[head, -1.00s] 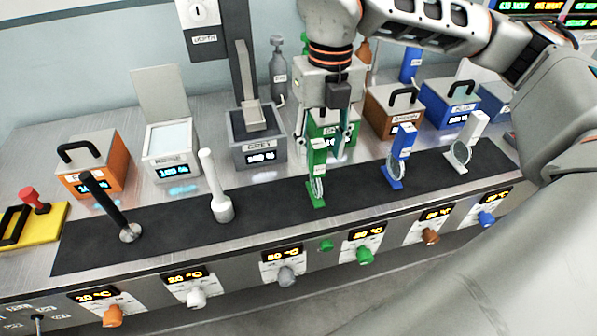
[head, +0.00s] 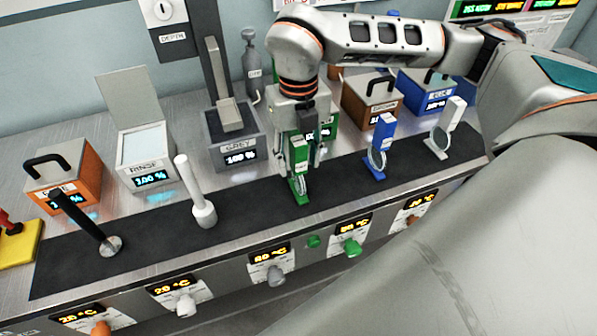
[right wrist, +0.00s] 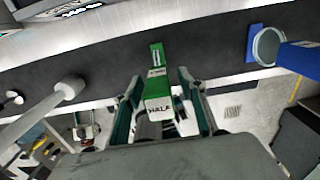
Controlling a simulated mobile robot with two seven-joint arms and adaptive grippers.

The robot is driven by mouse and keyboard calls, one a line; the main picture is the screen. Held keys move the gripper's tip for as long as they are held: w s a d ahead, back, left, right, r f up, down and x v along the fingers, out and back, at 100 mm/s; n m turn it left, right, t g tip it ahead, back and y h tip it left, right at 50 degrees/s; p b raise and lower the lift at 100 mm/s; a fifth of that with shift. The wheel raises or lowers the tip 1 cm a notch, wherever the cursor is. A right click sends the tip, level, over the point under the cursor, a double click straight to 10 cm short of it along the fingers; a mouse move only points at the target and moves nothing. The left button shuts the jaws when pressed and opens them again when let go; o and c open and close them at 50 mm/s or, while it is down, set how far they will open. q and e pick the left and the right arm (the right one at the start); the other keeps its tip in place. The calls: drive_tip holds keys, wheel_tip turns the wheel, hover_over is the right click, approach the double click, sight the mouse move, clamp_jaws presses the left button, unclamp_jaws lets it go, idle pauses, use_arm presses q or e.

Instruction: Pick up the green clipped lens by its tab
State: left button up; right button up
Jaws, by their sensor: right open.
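The green clipped lens (head: 299,172) stands upright on the dark strip, with its round lens low near its foot. In the right wrist view its green tab (right wrist: 157,88), with a white label, lies between my two fingers. My right gripper (head: 303,150) is open and reaches down from above at the tab. In the right wrist view the gripper (right wrist: 160,80) has one finger on each side, and I cannot tell whether either touches the tab. My left gripper is not in view.
A blue clipped lens (head: 379,148) and a white clipped lens (head: 443,130) stand to the right on the black strip (head: 255,198). A white-handled tool (head: 204,212) stands to the left. Behind are the grey box (head: 236,153), rinse box (head: 146,158) and brown box (head: 370,103).

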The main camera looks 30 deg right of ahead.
drive_tip(key=shift+f, duration=0.1)
drive_tip(key=shift+c, duration=0.3)
clamp_jaws()
